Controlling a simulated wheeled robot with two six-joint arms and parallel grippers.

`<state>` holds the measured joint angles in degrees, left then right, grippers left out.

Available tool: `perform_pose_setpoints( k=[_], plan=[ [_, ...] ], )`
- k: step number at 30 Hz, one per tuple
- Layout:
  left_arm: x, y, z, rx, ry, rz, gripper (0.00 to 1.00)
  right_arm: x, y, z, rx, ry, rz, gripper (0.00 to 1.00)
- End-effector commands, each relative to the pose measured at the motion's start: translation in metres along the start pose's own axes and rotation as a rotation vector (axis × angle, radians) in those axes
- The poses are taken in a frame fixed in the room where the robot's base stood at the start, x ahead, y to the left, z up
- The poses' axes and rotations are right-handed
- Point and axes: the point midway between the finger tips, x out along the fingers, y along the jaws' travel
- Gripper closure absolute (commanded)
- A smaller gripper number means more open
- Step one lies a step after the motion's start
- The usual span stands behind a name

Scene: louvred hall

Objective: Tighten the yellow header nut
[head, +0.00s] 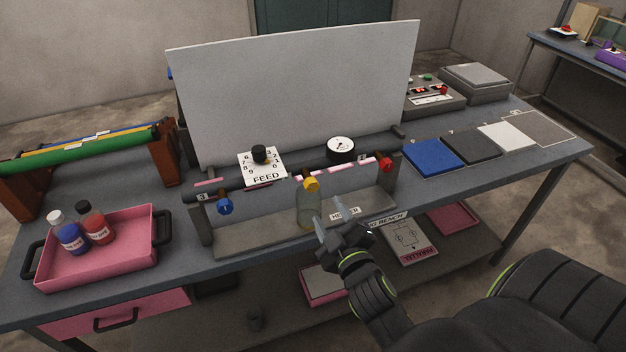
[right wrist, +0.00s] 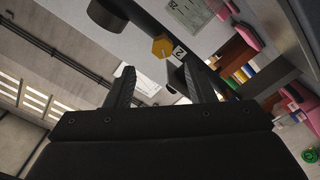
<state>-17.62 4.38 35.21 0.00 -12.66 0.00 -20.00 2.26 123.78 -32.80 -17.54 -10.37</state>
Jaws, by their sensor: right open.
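The yellow header nut (head: 311,184) sits on the dark header pipe (head: 240,187), between a blue nut (head: 225,207) on the left and a red nut (head: 384,164) on the right. A clear bottle-like vessel (head: 309,208) hangs or stands just under the yellow nut. My right gripper (head: 329,218) is open, in front of the bench and a little below and right of the yellow nut, apart from it. In the right wrist view the yellow nut (right wrist: 163,46) shows ahead, beyond the fingertips, by a label "2". My left gripper is not in view.
A white panel (head: 290,90) stands behind the header. A FEED dial (head: 262,165) and a round gauge (head: 341,148) sit near the pipe. A pink tray (head: 140,262) with two bottles is at left. Coloured plates (head: 432,157) lie at right.

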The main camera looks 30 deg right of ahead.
Motion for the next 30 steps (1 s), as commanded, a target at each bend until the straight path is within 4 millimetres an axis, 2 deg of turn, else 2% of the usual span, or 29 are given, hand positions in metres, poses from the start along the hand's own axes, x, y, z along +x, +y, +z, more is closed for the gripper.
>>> perform_pose_setpoints(
  k=[8, 21, 24, 30],
  plan=[
    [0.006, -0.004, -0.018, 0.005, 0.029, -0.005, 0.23, 0.024, -0.002, 0.000, -0.003, 0.004, 0.000, 0.51],
    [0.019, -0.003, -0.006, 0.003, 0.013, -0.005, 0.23, 0.085, -0.002, 0.001, -0.002, 0.002, 0.001, 0.51],
    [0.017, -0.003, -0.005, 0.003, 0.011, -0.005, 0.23, 0.082, -0.001, 0.000, -0.001, -0.001, -0.001, 0.51],
    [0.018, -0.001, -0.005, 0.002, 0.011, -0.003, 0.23, 0.090, -0.001, 0.000, -0.001, 0.001, 0.000, 0.51]
  ],
)
